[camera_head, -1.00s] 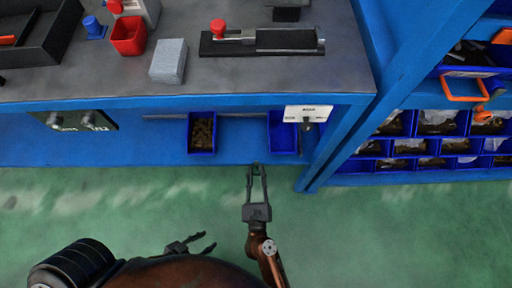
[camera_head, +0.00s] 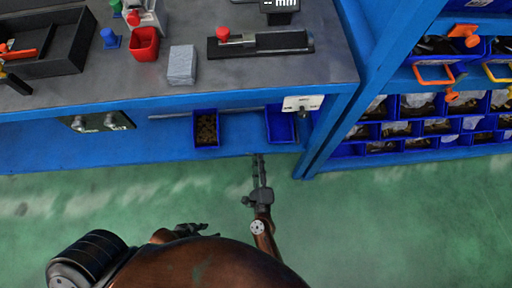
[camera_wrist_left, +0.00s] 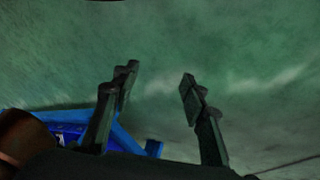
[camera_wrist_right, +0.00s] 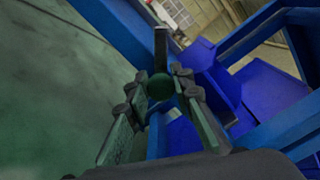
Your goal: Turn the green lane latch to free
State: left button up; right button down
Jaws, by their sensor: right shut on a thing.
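A green round knob (camera_wrist_right: 160,87) with a dark upright bar (camera_wrist_right: 161,48) above it shows in the right wrist view; it looks like the green lane latch. My right gripper (camera_wrist_right: 152,100) is shut on it, a fingertip on each side. In the head view my right gripper (camera_head: 259,160) is at the lower front of the blue bench, and the green knob cannot be made out there. My left gripper (camera_wrist_left: 160,85) is open and empty over the green floor. It shows low in the head view (camera_head: 205,230), partly hidden by my arm.
A white label plate (camera_head: 303,103) and blue bins (camera_head: 206,143) are under the bench top. A dark panel (camera_head: 97,122) with two knobs is at left. The bench top (camera_head: 130,85) holds a red cup (camera_head: 144,45) and grey block (camera_head: 182,65). A bin rack (camera_head: 430,128) stands at right.

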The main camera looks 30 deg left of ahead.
jog(key=n+p, duration=0.1)
jog(key=n, duration=0.2)
jog(key=shift+s+a+n, duration=0.1)
jog(key=shift+n, duration=0.3)
pick_arm(q)
jog(key=s+a+r+g+y+p, duration=0.1)
jog(key=s+a+r+g, duration=0.1)
jog(key=s+a+r, duration=0.1)
jog(key=shift+s+a+r, duration=0.15)
jog(key=shift+s+r, duration=0.45)
jog(key=shift+r, duration=0.2)
pick_arm(e)
jog(key=shift+f+n, duration=0.2)
jog(key=shift+n, duration=1.7)
jog(key=c, duration=1.7)
grip_release()
jog(key=shift+o, duration=0.2)
